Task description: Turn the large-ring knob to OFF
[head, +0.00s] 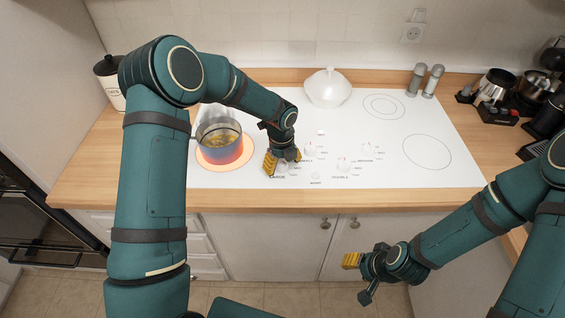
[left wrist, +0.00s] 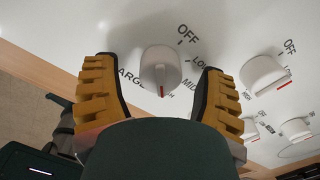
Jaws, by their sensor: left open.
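The large-ring knob (left wrist: 160,68) is white and round, with "LARGE" printed beside it. In the left wrist view its red mark points down, near HIGH and away from the OFF label (left wrist: 187,34). My left gripper (head: 283,162) is open over the front of the cooktop, with its yellow-padded fingers on either side of the knob (left wrist: 160,92); contact cannot be told. In the head view the gripper mostly hides this knob. The large ring (head: 243,158) glows orange under a clear pot (head: 219,130). My right gripper (head: 360,278) looks open and empty, in front of the cabinets.
Other white knobs (head: 344,164) sit to the right on the white cooktop (head: 440,175). A white lidded pot (head: 327,88) stands at the back, with two shakers (head: 417,78) right of it. Coffee gear (head: 497,83) stands at the far right. The cooktop's right part is clear.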

